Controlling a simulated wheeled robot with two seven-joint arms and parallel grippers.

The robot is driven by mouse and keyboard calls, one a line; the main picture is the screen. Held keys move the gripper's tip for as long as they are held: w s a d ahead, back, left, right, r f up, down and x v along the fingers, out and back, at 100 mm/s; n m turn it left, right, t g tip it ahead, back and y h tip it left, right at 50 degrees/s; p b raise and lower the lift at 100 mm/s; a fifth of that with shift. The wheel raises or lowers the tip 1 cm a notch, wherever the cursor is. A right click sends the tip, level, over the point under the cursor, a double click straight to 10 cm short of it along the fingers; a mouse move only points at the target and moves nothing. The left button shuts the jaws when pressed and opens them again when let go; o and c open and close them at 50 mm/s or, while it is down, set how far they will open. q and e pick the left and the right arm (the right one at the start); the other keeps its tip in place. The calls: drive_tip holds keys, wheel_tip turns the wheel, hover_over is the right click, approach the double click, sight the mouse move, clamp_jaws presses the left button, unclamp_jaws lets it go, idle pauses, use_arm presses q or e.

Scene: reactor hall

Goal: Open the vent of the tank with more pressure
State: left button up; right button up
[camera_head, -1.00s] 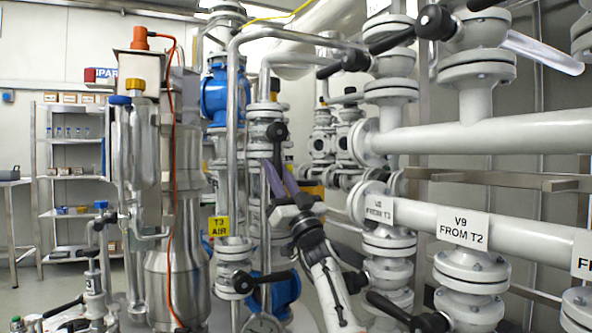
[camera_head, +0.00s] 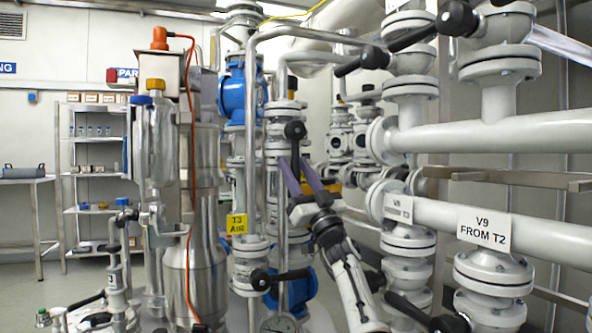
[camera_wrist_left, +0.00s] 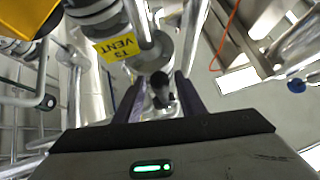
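The black lever handle (camera_head: 295,131) sits on the vertical piping right of the T3 tank's steel column in the head view. My left gripper (camera_head: 303,163) reaches up to it from below, with its purple fingers apart on either side of the lever. In the left wrist view the dark handle (camera_wrist_left: 160,87) lies between the two fingers of the left gripper (camera_wrist_left: 158,90), with gaps visible beside it. A yellow tag reading T3 VENT (camera_wrist_left: 118,48) hangs just beyond. My right gripper is not in view.
A yellow T3 AIR tag (camera_head: 237,225) marks another black-handled valve (camera_head: 278,278) lower left of my arm. White pipes labelled V9 FROM T2 (camera_head: 484,230) crowd the right. A shelf (camera_head: 97,209) stands at the back left.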

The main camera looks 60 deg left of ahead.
use_arm(q)
drive_tip(key=shift+p+v, duration=0.55)
drive_tip(key=shift+v, duration=3.2)
